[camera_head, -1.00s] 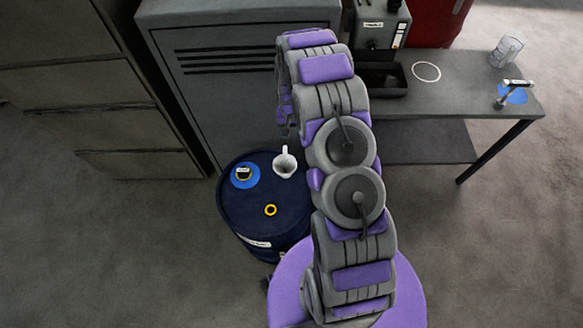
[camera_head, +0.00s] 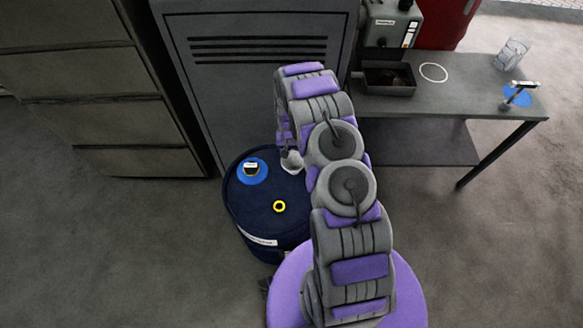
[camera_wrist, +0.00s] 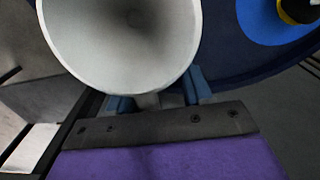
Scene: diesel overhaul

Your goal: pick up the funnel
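The funnel (camera_head: 291,162) is light grey-white and sits at the back right of the dark blue drum's top (camera_head: 262,222). My arm partly covers it in the head view. In the wrist view the funnel's wide round mouth (camera_wrist: 125,35) fills the upper left, close to the camera. My gripper (camera_wrist: 158,98) is at the funnel, its blue fingers apart on either side below the rim. A narrow grey part of the funnel shows between them. The funnel hides much of the fingers, and I cannot tell whether they touch it. In the head view my gripper (camera_head: 284,145) is beside the funnel.
The drum top also holds a blue disc with a dark-and-yellow cap (camera_head: 251,169) and a yellow ring (camera_head: 279,206). A grey cabinet (camera_head: 262,85) stands close behind. To the right a workbench (camera_head: 460,105) carries a dark tray (camera_head: 389,78) and a glass jar (camera_head: 511,53).

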